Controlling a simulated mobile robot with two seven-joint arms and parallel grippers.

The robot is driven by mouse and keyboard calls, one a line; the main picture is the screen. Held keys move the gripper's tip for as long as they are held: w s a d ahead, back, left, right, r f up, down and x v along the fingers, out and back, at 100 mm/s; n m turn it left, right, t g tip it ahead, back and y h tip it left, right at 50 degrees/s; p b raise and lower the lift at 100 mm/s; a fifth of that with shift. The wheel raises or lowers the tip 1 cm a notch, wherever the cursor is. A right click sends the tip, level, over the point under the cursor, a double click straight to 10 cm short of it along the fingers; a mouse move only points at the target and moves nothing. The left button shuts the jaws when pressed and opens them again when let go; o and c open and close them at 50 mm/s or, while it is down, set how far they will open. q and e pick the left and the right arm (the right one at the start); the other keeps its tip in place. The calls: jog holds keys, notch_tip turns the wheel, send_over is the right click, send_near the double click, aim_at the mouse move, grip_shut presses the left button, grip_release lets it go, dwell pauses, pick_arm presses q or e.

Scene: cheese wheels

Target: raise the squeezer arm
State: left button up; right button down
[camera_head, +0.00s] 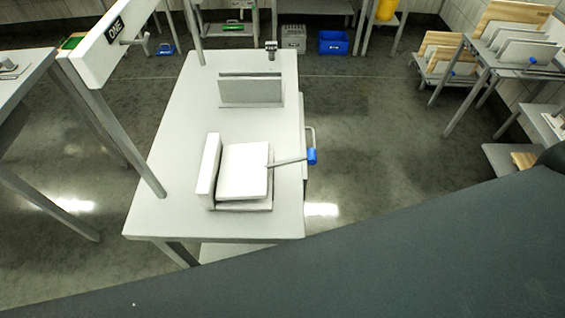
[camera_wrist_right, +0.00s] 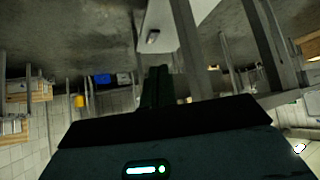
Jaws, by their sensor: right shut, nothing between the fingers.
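The squeezer (camera_head: 242,172) stands near the front of a pale metal table, with a white upright plate at its left and a white block on its base. Its arm (camera_head: 288,161) is a thin grey lever that sticks out to the right past the table edge and ends in a blue grip (camera_head: 312,156). The lever lies low, close to level. My right gripper (camera_wrist_right: 158,88) shows in the right wrist view as dark fingers, shut and empty, away from the squeezer. My left gripper is in neither view.
The table (camera_head: 180,165) also bears an upright grey plate (camera_head: 250,92) farther back. A sign on a post (camera_head: 115,30) rises at its left. Racks with boards (camera_head: 480,45) stand at the far right. A blue crate (camera_head: 333,43) sits at the back. The floor right of the table is clear.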

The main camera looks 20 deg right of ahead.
jog(key=w+d+n+t+y+b, duration=0.1)
jog(key=w+d+n+t+b, duration=0.25)
jog(key=w+n, duration=0.3)
jog(key=w+d+n+t+y+b, duration=0.1)
jog(key=w+d+n+t+b, duration=0.3)
jog(key=w, duration=0.3)
pick_arm(q)
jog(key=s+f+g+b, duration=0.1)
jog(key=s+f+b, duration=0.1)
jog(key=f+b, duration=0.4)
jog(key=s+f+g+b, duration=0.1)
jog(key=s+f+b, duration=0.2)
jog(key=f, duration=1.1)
jog(key=b, duration=0.3)
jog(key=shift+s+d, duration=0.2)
pick_arm(e)
jog(key=w+r+n+g+y, duration=0.3)
jog(key=n+y, duration=0.5)
jog(key=n, duration=0.9)
jog(key=w+r+n+g+y, duration=0.4)
jog(key=r+n+y, duration=0.2)
jog(key=n, duration=1.1)
jog(key=y, duration=0.2)
jog(key=shift+w+d+r+y, duration=0.15)
jog(key=shift+d+y, duration=0.1)
jog(key=shift+y, duration=0.05)
